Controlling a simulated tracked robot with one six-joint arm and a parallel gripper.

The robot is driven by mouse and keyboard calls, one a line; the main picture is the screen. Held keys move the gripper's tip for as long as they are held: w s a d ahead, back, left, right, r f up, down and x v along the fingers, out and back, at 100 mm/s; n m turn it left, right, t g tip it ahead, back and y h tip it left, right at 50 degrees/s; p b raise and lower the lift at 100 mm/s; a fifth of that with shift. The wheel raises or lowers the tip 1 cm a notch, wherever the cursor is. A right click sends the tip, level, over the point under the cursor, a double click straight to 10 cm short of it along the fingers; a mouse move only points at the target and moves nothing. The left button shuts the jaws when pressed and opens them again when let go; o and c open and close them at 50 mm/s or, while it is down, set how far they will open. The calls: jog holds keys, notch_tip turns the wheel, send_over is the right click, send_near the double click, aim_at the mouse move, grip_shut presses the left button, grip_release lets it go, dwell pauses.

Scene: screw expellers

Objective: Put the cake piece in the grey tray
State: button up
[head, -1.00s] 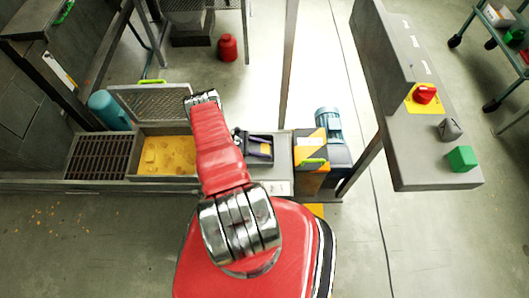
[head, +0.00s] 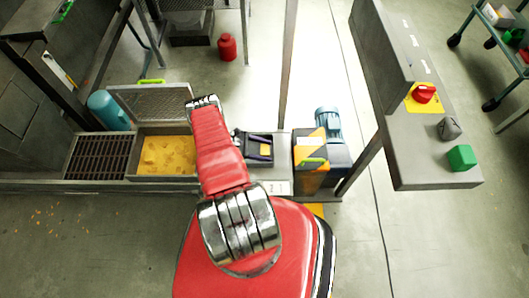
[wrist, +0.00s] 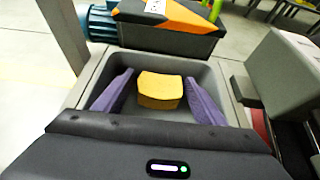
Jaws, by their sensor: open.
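The cake piece (wrist: 160,90) is a yellow block, seen in the wrist view inside the grey tray (wrist: 197,70). It also shows small in the head view (head: 265,149). My gripper (wrist: 160,78) is open, with one purple finger on each side of the cake piece. Gaps show between the fingers and the cake piece. The fingers reach down inside the tray walls. In the head view my gripper (head: 258,148) is over the tray (head: 262,134), right of my red arm. The gripper body hides the near side of the tray.
A bin of yellow cake (head: 167,156) lies left of my arm, beside a dark grate (head: 100,156). A hinged mesh panel (head: 150,104) stands behind the bin. A blue motor (head: 328,122) and a striped orange guard (head: 311,165) are right of the tray. A control console (head: 415,150) stands further right.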

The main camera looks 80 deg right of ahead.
jog(key=shift+r, duration=0.1)
jog(key=shift+w+r, duration=0.15)
jog(key=shift+w, duration=0.15)
jog(key=v, duration=1.1)
jog(key=shift+w+a, duration=0.15)
jog(key=shift+a, duration=0.05)
